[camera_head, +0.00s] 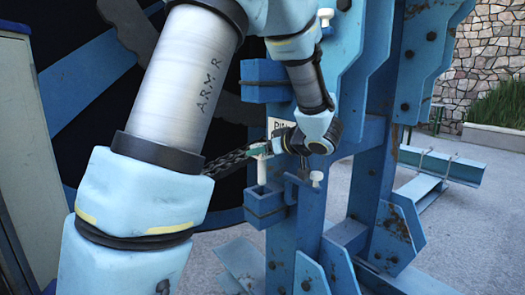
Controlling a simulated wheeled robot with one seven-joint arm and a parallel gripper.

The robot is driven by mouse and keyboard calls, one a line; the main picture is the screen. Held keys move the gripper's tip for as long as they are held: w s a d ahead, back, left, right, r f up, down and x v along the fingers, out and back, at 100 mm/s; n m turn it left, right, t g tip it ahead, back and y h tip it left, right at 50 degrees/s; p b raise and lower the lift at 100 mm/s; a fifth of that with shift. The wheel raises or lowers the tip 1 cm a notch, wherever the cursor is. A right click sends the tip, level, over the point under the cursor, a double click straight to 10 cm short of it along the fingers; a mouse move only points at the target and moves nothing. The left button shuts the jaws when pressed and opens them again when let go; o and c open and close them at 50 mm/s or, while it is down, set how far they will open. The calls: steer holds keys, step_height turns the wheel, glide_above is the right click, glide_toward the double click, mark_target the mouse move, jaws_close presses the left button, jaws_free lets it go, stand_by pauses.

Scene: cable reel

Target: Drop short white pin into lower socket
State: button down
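The short white pin (261,172) hangs upright with its lower end at the top of the lower socket (264,207), a blue bracket on the blue post. I cannot tell whether its tip is inside the socket or just above it. My gripper (262,151) comes in from the right and its fingertips are around the pin's top. It looks shut on the pin, though the fingers are small and partly hidden. Another white pin-like piece (317,178) shows right of the socket, below my wrist.
An upper blue bracket (263,81) sits higher on the post. A dark chain (228,160) runs left behind my arm toward the large reel (85,75). A partly hidden label (280,127) is behind my gripper. Blue steel beams (440,165) lie on open paving at right.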

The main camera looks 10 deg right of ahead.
steer(key=shift+f, duration=0.1)
steer(key=shift+f+b, duration=0.4)
steer(key=shift+f, duration=0.95)
steer(key=shift+p, duration=0.35)
steer(key=shift+f, duration=0.15)
stand_by(0.4)
